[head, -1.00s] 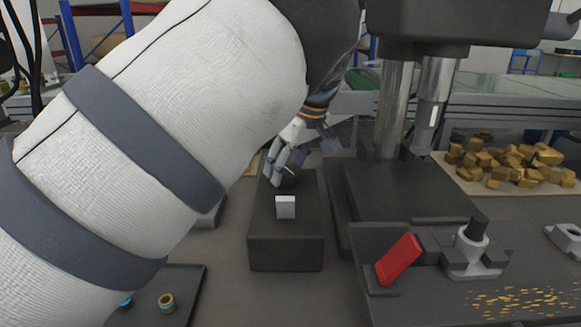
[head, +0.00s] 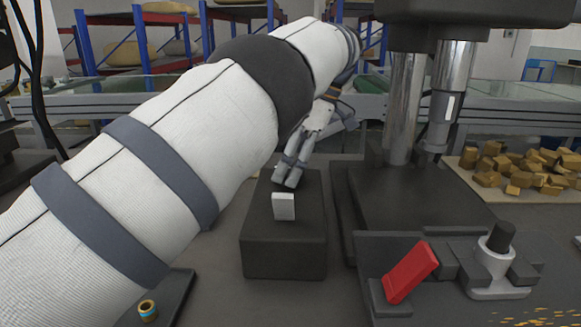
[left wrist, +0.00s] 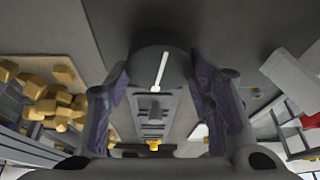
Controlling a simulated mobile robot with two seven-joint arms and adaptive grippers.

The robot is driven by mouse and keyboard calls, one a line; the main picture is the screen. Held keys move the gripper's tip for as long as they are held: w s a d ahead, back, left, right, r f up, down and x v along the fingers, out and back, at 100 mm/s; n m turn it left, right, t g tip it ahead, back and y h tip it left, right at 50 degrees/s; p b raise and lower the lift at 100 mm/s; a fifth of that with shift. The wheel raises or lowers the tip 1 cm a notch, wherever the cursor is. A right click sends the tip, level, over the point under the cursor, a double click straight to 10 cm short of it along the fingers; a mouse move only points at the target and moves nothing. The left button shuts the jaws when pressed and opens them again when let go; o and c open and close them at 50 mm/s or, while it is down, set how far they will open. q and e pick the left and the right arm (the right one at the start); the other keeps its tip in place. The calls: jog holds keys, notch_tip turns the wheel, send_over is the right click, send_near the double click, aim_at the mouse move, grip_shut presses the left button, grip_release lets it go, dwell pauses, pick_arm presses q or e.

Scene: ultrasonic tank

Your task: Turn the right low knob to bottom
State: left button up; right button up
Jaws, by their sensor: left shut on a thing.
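My left gripper (head: 288,172) reaches in from the left, its fingers at the far top part of a dark box (head: 285,248). A pale grey block (head: 284,206) stands on that box, nearer than the fingers. In the left wrist view, a dark round knob (left wrist: 148,80) with a white line on it sits between the two fingers, and the gripper (left wrist: 161,82) is shut on it. The line runs nearly upright in that picture, leaning slightly. In the head view the knob is hidden by the fingers. I cannot tell which knob of the device it is. My right gripper is not in view.
A dark machine with metal columns (head: 402,105) stands right of the box. Before it are a red lever (head: 409,271) and a grey clamp (head: 494,262). A tray of brass blocks (head: 470,178) lies at right. A dark tray (head: 172,300) is at lower left.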

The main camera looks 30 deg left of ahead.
pick_arm(q)
jog(key=shift+f+n+h, duration=0.15)
jog(key=shift+n+h, duration=0.15)
jog(key=shift+n, duration=0.4)
jog(key=shift+g, duration=0.3)
jog(key=o, duration=1.2)
jog(key=shift+c, duration=0.2)
jog(key=shift+r, duration=0.2)
